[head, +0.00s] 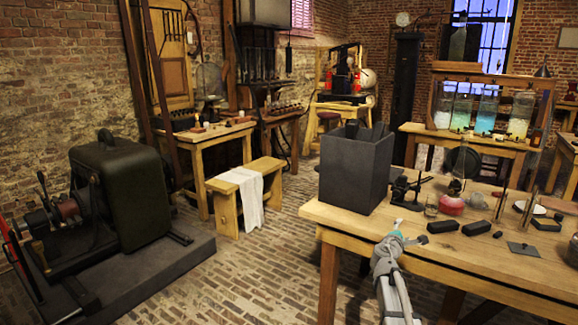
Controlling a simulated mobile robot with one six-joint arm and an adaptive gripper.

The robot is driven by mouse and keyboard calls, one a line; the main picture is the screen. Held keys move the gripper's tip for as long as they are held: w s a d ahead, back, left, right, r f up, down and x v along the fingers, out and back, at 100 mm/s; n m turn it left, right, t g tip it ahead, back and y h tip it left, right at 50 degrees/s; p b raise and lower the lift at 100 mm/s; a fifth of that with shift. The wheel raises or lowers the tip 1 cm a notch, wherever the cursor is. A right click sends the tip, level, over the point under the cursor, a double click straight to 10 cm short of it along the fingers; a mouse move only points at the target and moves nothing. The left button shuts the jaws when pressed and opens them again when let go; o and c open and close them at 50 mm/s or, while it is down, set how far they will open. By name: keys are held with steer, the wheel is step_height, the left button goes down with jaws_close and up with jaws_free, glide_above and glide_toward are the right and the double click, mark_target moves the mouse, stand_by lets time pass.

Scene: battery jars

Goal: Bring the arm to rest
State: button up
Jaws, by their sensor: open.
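My gripper (409,231) is in the lower middle of the head view, at the end of my grey arm (388,270). It is over the front left part of the wooden table (345,222), near the table's front edge. Its fingers are small in the picture; they look open, with nothing seen between them. A black block (443,226) lies on the table just right of the fingers. The lower part of my arm runs out of the bottom of the picture.
A tall dark box (355,172) stands behind my gripper. Black blocks (476,228), a small black device (408,188) and a red round item (451,204) are on the table. Glass jars (486,112) stand on a rack behind. The brick floor (250,262) to the left is open.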

steer(key=s+a+f+m+g+y, duration=0.2)
steer(key=s+a+f+m+g, duration=0.15)
steer(key=s+f+m, duration=0.35)
steer(key=s+a+f+m+g+y, duration=0.1)
steer(key=s+a+f+m+g, duration=0.2)
steer(key=s+f+m+g, duration=0.45)
steer(key=s+a+f+m+g+y, duration=0.3)
steer(key=s+a+y, duration=0.4)
steer(key=s+a, duration=0.75)
step_height(320, 180, up, 23)
steer(key=p, duration=2.3)
steer(key=shift+s+d+f+y, duration=0.15)
steer(key=shift+s+d+y, duration=0.1)
steer(key=shift+y, duration=0.05)
steer(key=shift+n, duration=0.25)
